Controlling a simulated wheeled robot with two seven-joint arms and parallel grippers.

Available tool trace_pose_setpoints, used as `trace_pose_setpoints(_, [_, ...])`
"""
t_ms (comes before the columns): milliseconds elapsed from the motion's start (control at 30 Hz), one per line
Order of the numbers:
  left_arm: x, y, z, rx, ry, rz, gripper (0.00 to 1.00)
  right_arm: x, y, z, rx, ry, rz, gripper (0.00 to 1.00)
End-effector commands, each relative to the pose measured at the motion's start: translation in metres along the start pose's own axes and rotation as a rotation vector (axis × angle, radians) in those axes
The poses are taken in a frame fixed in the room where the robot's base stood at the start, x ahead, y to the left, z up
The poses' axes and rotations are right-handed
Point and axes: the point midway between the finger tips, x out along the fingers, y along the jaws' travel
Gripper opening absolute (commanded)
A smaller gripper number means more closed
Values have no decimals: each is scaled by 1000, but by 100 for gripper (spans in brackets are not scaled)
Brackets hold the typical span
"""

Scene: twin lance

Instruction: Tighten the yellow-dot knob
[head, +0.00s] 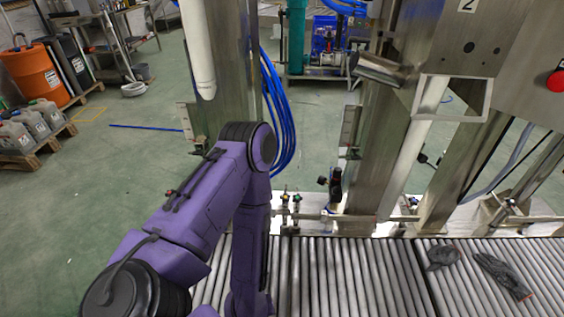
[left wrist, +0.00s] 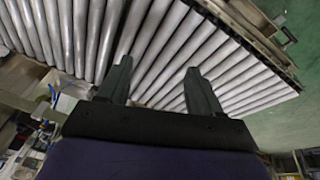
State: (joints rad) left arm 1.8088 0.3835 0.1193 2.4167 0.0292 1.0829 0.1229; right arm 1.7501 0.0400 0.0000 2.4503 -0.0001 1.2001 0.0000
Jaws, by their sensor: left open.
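No yellow dot can be made out on any knob. My right gripper is in neither view.
A roller conveyor (head: 345,280) runs along the front, with dark gloves (head: 502,274) at right. Steel columns (head: 375,150) and a slanted tube (head: 412,150) rise behind it. A white lance (head: 198,50) hangs at left. Blue hoses (head: 283,125) hang behind my arm.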

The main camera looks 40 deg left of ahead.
Motion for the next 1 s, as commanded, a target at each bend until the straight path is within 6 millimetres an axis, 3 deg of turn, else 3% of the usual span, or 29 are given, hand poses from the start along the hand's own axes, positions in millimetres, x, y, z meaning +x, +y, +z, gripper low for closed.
trace_pose_setpoints(33, [20,18,5,-170,-44,37,65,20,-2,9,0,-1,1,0])
trace_pose_setpoints(167, [34,73,-6,-585,-164,153,65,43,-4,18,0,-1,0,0])
trace_pose_setpoints(267, [37,114,-36,-893,-256,265,65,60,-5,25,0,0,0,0])
trace_pose_setpoints(400, [32,150,-106,-1306,-384,454,65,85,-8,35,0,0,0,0])
trace_pose_setpoints(533, [21,150,-185,-1654,-495,655,65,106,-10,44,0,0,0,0])
trace_pose_setpoints(600, [14,137,-222,-1805,-545,756,65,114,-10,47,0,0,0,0])
trace_pose_setpoints(700, [8,114,-261,-1963,-596,872,65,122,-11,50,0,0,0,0])
trace_pose_setpoints(867, [2,92,-288,-2076,-636,964,65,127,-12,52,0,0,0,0])
trace_pose_setpoints(1000, [12,101,-297,-2082,-642,973,65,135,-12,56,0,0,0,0])
